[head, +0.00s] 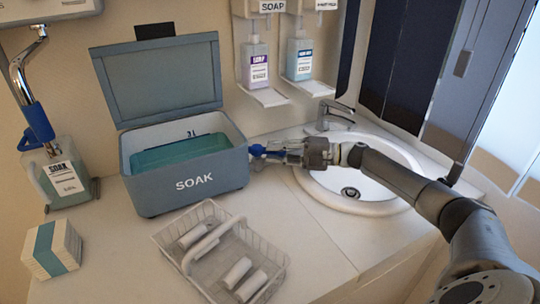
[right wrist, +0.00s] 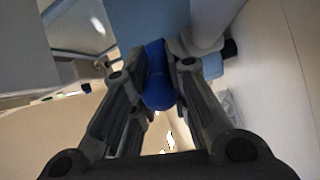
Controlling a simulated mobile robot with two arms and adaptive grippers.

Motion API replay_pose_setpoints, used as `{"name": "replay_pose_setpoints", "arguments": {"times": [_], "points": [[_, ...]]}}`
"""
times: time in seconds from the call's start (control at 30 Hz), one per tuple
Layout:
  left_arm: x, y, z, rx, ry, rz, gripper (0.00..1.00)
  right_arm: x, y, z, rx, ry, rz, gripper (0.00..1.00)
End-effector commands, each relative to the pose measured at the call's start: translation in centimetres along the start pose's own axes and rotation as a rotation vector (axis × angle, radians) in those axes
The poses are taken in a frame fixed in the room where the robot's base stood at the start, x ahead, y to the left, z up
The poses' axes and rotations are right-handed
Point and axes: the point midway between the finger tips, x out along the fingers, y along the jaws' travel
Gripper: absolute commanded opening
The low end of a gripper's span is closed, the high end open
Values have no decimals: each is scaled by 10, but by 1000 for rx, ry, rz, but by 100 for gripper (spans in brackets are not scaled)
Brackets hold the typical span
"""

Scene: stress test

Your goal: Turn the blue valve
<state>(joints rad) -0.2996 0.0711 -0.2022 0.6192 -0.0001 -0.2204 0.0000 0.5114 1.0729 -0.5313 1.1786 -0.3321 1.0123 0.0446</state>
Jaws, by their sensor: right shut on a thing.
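The blue valve (head: 257,151) sticks out from the right side of the grey-blue box marked SOAK (head: 140,190). My right gripper (head: 277,151) reaches it from the right, over the edge of the sink. In the right wrist view the fingers (right wrist: 160,68) are shut on the rounded blue valve (right wrist: 158,90), one finger on each side. The valve's far end is partly hidden by the fingers. The box lid (head: 160,78) stands open, and teal liquid (head: 180,152) lies inside. My left gripper is not in view.
A white wire basket (head: 168,240) with white rolls stands in front of the box. A sink (head: 385,207) and tap (head: 335,112) are at the right. A SOAK bottle (head: 65,180) under a blue-handled spout (head: 38,122) and a small carton (head: 52,250) stand left.

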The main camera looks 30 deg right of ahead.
Motion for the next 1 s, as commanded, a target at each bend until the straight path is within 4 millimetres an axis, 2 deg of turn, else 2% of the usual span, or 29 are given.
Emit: {"name": "replay_pose_setpoints", "arguments": {"times": [0.3, 0.33, 0.5, 0.83, 1.0], "points": [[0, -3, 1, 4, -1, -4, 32, 0, -2, 0, 2, 1, -3, 0], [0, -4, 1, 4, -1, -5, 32, 0, -2, 0, 2, 1, -3, 18], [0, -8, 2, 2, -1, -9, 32, 0, -1, 0, 1, 1, -2, 40], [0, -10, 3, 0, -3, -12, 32, -1, 0, 0, 1, 0, -1, 40], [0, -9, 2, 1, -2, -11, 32, -20, -1, 1, 1, -4, -4, 40]]}}
